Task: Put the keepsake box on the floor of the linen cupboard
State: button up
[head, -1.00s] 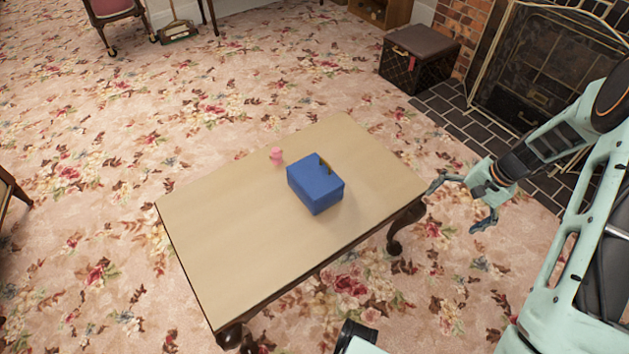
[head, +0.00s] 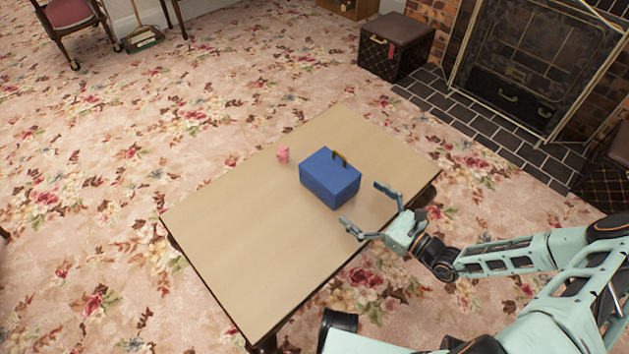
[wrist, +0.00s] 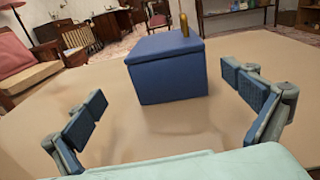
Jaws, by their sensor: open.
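The keepsake box seems to be the blue box (head: 328,180) with a brown handle on its lid; it stands on the wooden table (head: 245,245). It also shows in the wrist view (wrist: 168,72), ahead of the fingers and roughly between them. My gripper (head: 364,207) is open and empty, low over the table's right side, its fingers pointing at the box and apart from it. Both open fingers show in the wrist view (wrist: 170,105). No linen cupboard can be made out in these views.
A small pink object (head: 283,154) stands on the table just left of the box. A dark trunk (head: 396,48) stands by the fireplace screen (head: 530,65). A chair (head: 75,25) is at the upper left. The table's near left part is bare, and carpet around it is open.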

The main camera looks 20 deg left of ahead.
aim_at(332, 173)
jog(key=shift+w+a+r+m+t, duration=0.1)
jog(key=shift+w+m+t, duration=0.15)
jog(key=shift+m+t, duration=0.2)
jog(key=b+x, duration=0.3)
jog(key=x, duration=0.8)
jog(key=shift+w+r, duration=0.1)
jog(key=shift+c, duration=0.3)
jog(key=shift+r, duration=0.1)
jog(key=c, duration=1.7)
jog(key=shift+o, duration=0.2)
jog(key=shift+r, duration=0.15)
